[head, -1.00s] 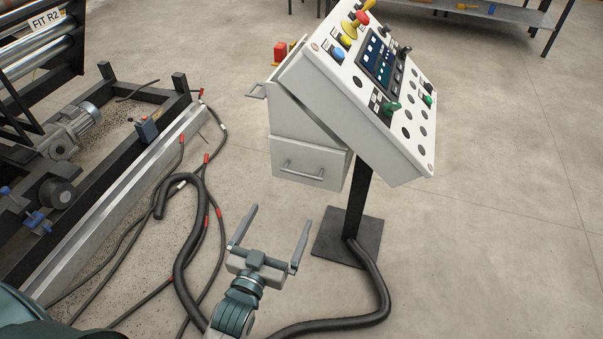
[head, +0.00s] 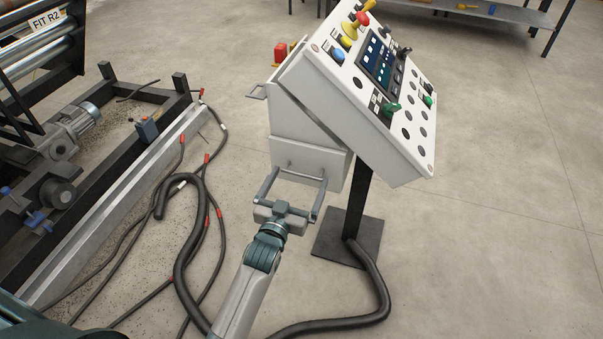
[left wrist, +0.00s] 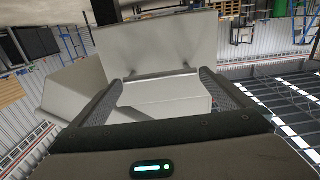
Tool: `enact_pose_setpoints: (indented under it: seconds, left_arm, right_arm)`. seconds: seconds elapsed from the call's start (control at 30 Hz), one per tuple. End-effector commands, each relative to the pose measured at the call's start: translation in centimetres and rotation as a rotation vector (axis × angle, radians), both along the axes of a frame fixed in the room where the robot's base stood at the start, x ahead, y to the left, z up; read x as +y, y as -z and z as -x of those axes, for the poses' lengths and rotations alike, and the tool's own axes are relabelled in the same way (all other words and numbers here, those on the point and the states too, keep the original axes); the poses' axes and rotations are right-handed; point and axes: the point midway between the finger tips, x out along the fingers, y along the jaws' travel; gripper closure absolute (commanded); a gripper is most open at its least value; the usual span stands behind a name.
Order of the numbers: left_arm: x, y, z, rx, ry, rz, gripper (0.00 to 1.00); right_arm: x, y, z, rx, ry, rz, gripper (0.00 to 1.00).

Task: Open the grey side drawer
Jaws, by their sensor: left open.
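The grey side drawer (head: 312,160) is under the left side of the control console and looks shut. Its bar handle (head: 303,175) runs across the front, and the drawer front (left wrist: 155,42) also fills the upper middle of the left wrist view. My left gripper (head: 299,176) is open in front of the drawer. Its two fingers reach up to either end of the handle, with the bar lying between the fingertips. In the left wrist view the handle bar (left wrist: 160,73) spans the gap between the fingers. I cannot tell whether the fingers touch it. My right gripper is out of view.
The console (head: 375,95) stands on a dark post with a floor plate (head: 340,238). A thick black hose (head: 384,290) runs from it across the floor. Cables and a machine frame (head: 125,185) lie to the left. The floor at right is clear.

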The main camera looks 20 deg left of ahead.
Motion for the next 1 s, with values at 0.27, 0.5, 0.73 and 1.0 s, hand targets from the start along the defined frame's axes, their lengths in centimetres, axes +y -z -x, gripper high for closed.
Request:
enact_pose_setpoints:
  seconds: [0.27, 0.5, 0.73, 1.0]
  left_arm:
    - [-0.1, 0.0, -2.8, 0.000, 0.000, 0.000, 0.00]
    - [-0.1, 0.0, -3.2, 0.000, 0.000, 0.000, 0.00]
    - [-0.1, 0.0, -3.2, 0.000, 0.000, 0.000, 0.21]
    - [-0.1, 0.0, -3.0, 0.000, 0.000, 0.000, 0.47]
  right_arm:
    - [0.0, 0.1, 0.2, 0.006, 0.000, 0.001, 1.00]
    - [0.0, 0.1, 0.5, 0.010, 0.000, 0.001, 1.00]
    - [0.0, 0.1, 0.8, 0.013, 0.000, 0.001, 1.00]
    - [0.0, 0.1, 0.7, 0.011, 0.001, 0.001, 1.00]
